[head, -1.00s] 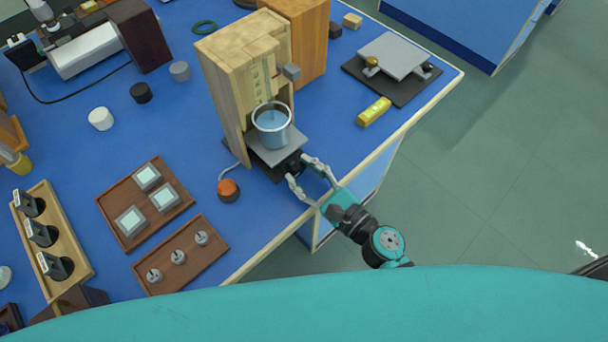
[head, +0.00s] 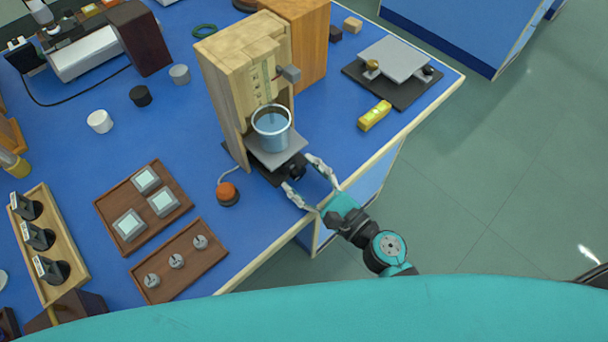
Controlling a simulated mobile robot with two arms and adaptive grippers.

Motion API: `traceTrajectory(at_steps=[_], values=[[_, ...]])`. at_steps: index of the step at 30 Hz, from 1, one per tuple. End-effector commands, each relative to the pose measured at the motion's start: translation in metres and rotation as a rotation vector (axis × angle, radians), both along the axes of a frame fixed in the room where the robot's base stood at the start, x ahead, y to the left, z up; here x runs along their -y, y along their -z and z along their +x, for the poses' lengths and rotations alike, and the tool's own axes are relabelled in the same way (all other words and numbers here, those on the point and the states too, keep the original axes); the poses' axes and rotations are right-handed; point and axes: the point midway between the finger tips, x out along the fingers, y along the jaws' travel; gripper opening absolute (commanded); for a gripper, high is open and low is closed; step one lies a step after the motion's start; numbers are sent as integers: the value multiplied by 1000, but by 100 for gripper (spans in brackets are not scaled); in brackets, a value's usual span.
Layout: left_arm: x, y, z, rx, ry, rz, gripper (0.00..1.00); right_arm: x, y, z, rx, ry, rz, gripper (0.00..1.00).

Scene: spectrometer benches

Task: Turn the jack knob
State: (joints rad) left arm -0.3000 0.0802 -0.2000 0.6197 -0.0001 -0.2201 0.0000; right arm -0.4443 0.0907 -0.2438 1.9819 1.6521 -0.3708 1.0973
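The lab jack (head: 278,152) stands at the foot of the wooden stand (head: 243,85), with a grey top plate. A metal beaker (head: 271,128) of bluish liquid sits on that plate. The dark jack knob (head: 297,172) is on the jack's front right side. My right gripper (head: 304,172) has its two fingers spread apart, one on each side of the knob. I cannot tell whether either finger touches it. My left gripper is not in view.
An orange button (head: 228,193) sits left of the jack. Wooden trays (head: 189,276) with small parts lie at the front left. A second plate on a dark base (head: 395,95) and a yellow block (head: 375,115) stand to the right. The bench edge runs under my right arm.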

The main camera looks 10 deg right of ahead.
Motion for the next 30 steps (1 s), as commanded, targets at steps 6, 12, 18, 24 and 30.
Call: traceTrajectory(at_steps=[6,12,18,24,30], values=[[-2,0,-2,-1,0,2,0,0,0,-1,-1,0,1,57],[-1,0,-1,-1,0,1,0,13,1,-18,-5,1,0,57],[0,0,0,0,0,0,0,38,2,-53,-6,2,0,57],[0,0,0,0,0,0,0,60,1,-83,-4,1,-1,57],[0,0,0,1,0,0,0,70,0,-96,0,1,0,57]])
